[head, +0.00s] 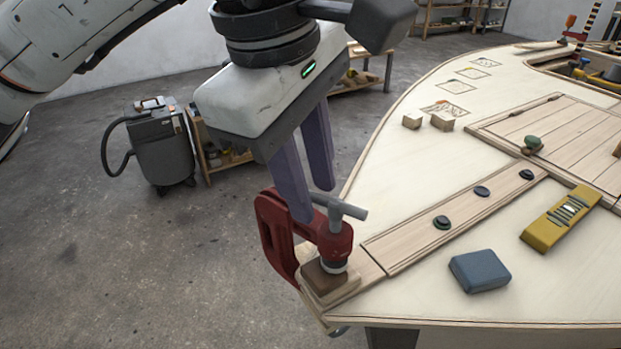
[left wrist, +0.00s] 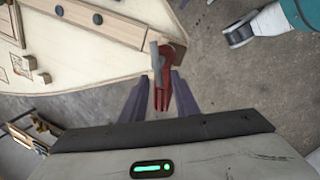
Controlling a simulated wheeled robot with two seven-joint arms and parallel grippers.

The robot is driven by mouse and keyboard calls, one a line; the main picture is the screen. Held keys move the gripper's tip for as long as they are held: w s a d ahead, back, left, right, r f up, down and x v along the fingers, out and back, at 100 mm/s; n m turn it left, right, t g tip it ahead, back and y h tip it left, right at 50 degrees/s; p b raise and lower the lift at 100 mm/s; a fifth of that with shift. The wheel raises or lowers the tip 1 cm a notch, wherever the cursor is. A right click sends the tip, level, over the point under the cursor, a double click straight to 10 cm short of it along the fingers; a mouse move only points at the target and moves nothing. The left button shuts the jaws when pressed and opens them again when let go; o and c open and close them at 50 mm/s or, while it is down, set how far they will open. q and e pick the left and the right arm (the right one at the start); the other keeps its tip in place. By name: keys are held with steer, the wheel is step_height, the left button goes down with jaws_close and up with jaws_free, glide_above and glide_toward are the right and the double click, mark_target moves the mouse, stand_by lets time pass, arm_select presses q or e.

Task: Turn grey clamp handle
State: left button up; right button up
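A red clamp (head: 275,232) grips the near-left corner of the plywood hull, over a small wooden block (head: 328,281). Its grey T-shaped handle (head: 342,207) stands on top, the crossbar running left to right. My left gripper (head: 311,204) points down with its two purple fingers apart and empty. The fingertips are close by the crossbar's left end; whether they touch it I cannot tell. In the left wrist view, the grey handle (left wrist: 155,62) and red clamp (left wrist: 172,62) lie just beyond and between the open fingers (left wrist: 157,82). My right gripper does not show.
On the hull deck (head: 410,165) lie a blue block (head: 480,271), a yellow level (head: 561,218), two small wooden blocks (head: 442,122) and several dark round plugs (head: 442,222). A grey shop vacuum (head: 160,142) stands on the floor at left. The floor left of the clamp is clear.

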arm_select(q)
steer(key=p+v, duration=0.2)
steer(key=v, duration=0.8)
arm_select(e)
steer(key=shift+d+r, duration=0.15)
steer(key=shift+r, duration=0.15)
arm_select(q)
steer(key=shift+r, duration=0.1)
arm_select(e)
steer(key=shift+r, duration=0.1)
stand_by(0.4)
